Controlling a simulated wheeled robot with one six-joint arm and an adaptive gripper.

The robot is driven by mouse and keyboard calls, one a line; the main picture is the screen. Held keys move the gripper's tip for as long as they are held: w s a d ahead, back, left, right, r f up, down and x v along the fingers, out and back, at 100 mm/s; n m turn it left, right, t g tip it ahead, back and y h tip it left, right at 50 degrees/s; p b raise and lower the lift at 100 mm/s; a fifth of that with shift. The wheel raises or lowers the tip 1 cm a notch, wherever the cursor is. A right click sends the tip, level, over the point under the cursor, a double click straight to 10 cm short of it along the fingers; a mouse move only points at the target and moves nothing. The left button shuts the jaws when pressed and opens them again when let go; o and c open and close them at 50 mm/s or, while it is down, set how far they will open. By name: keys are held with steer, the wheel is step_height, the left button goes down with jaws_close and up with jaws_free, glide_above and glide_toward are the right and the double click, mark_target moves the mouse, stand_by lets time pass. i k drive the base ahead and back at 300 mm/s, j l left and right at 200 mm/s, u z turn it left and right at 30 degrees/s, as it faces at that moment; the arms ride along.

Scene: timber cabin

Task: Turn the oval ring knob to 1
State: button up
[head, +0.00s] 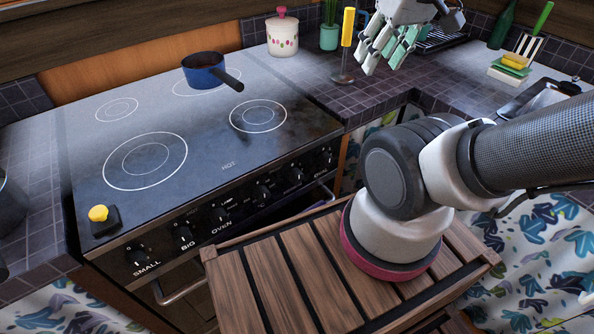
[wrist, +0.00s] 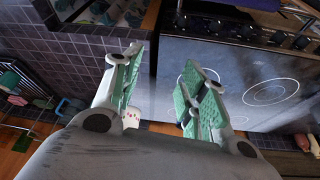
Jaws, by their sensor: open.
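The stove (head: 225,165) has a row of dark knobs along its front edge, among them the knob by the word SMALL (head: 138,257), the knob by BIG (head: 184,235) and the knob by OVEN (head: 220,214). I cannot tell which is the oval ring knob, or read a 1. My gripper (head: 385,50) is open and empty, high over the counter right of the stove, apart from the knobs. In the wrist view my gripper (wrist: 163,62) shows green-padded fingers spread apart, with knobs (wrist: 247,32) at the top right.
A blue pan (head: 203,75) stands on the back of the stove. A slatted wooden surface (head: 285,275) lies in front of it. A yellow-topped black object (head: 100,219) sits at the front left corner. A yellow-handled utensil (head: 347,40) and a white pot (head: 282,36) stand behind.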

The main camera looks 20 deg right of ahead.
mark_target(325, 160)
steer(key=k+j+z, duration=0.15)
steer(key=k+j, duration=0.15)
steer(key=j, duration=0.2)
steer(key=k+j+z, duration=0.15)
steer(key=k+j, duration=0.15)
steer(key=j, duration=0.15)
